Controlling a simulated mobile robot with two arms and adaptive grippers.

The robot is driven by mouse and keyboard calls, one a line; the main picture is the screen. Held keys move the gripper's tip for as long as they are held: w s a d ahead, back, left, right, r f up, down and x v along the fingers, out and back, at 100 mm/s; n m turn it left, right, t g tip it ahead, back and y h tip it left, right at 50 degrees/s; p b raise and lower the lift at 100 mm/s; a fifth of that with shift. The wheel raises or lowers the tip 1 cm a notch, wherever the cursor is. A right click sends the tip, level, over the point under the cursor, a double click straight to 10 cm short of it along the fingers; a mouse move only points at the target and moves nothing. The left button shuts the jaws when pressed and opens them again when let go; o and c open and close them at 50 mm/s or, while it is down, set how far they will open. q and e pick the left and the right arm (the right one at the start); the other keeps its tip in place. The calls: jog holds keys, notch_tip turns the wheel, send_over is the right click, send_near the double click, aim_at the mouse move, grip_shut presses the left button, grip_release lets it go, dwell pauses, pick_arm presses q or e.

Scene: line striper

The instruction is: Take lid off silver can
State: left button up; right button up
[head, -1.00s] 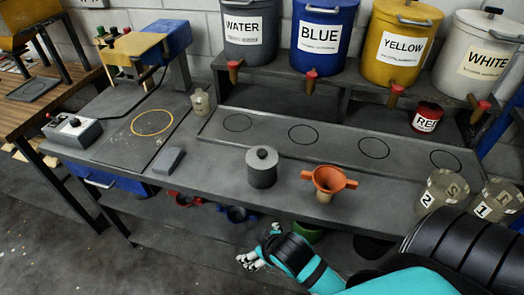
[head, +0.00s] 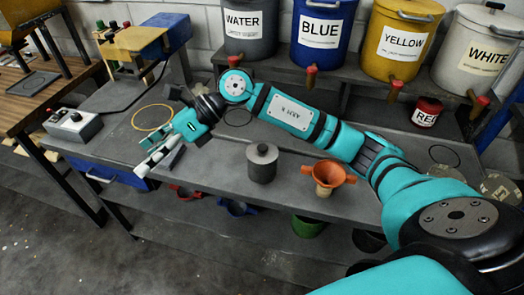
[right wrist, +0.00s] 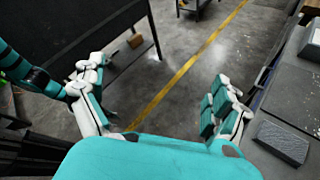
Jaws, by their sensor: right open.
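The silver can (head: 262,168) stands upright on the grey workbench near its front edge. Its lid (head: 262,153), with a black knob on top, sits on it. My right gripper (head: 146,163) is open and empty, left of the can, over the bench's front edge near a small grey block. In the right wrist view my right gripper (right wrist: 165,112) shows its two fingers spread wide with nothing between them. The can does not show in that view. My left gripper is not in view.
An orange funnel (head: 327,177) stands right of the can. A grey block (right wrist: 283,141) lies beside my right gripper in the wrist view. A control box (head: 74,124) is at left. Water, blue, yellow and white buckets (head: 323,32) stand on the rear shelf. A red can (head: 427,112) sits below.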

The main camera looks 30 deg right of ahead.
jog(key=w+d+r+h, duration=0.15)
jog(key=d+h, duration=1.15)
jog(key=d, duration=1.5)
jog(key=p, duration=0.2)
send_over(262, 147)
jog(key=shift+g, duration=0.3)
notch_tip(262, 147, down, 12)
jog(key=shift+d+r, duration=0.15)
jog(key=shift+f+p, duration=0.3)
jog(key=shift+p, duration=0.05)
notch_tip(262, 147, down, 5)
jog(key=shift+r+p, duration=0.15)
jog(key=shift+p, duration=1.05)
jog(key=c, duration=1)
jog(key=shift+r, duration=0.1)
